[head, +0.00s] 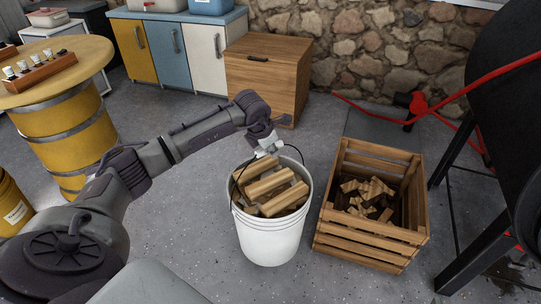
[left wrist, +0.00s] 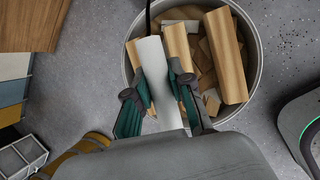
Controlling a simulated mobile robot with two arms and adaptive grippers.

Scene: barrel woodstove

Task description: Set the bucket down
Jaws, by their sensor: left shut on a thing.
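The white bucket (head: 268,240) is upright in the middle of the head view, filled with split wood pieces (head: 275,188). My left gripper (head: 267,146) is above its far rim, shut on the bucket's handle. In the left wrist view the green fingers of my left gripper (left wrist: 157,72) close on the white handle grip (left wrist: 153,62), with the bucket's rim (left wrist: 256,62) and wood below it. I cannot tell whether the bucket's base touches the floor. My right gripper is not in view.
A slatted wooden crate (head: 365,246) with kindling stands close right of the bucket. A black stove (head: 510,120) on legs is at the far right. A yellow barrel table (head: 70,130) is left, a wooden box (head: 268,80) behind. Grey floor is clear left of the bucket.

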